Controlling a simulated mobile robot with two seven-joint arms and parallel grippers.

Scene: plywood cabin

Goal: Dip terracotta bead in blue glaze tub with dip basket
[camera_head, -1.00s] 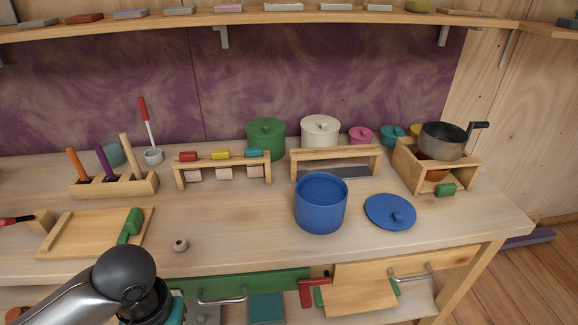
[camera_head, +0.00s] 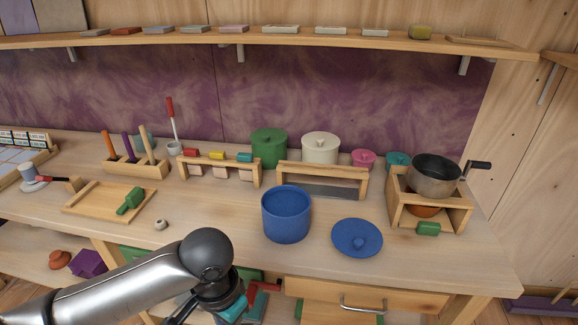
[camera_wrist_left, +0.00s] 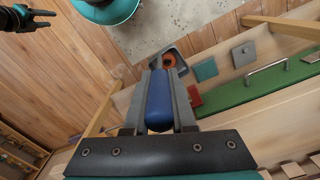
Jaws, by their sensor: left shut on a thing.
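The blue glaze tub (camera_head: 286,215) stands open on the bench. My left gripper (camera_wrist_left: 161,82) is shut on the blue handle (camera_wrist_left: 159,105) of what looks like the dip basket. Beyond the fingertips, a small dark grey basket (camera_wrist_left: 182,49) shows an orange-brown round thing (camera_wrist_left: 169,60), likely the terracotta bead, in or over it. In the head view my left arm reaches in front of the bench's front edge; its gripper is low and partly hidden. My right gripper (camera_wrist_left: 40,19) appears open and empty in the wrist view.
A small pale bead (camera_head: 161,224) lies near the front edge. A tray (camera_head: 78,204) stands left, a wooden bridge (camera_head: 318,172) behind the tub, and a pot (camera_head: 435,174) on a wooden stand at right. Drawers (camera_head: 365,296) lie below. Bench top around the tub is mostly clear.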

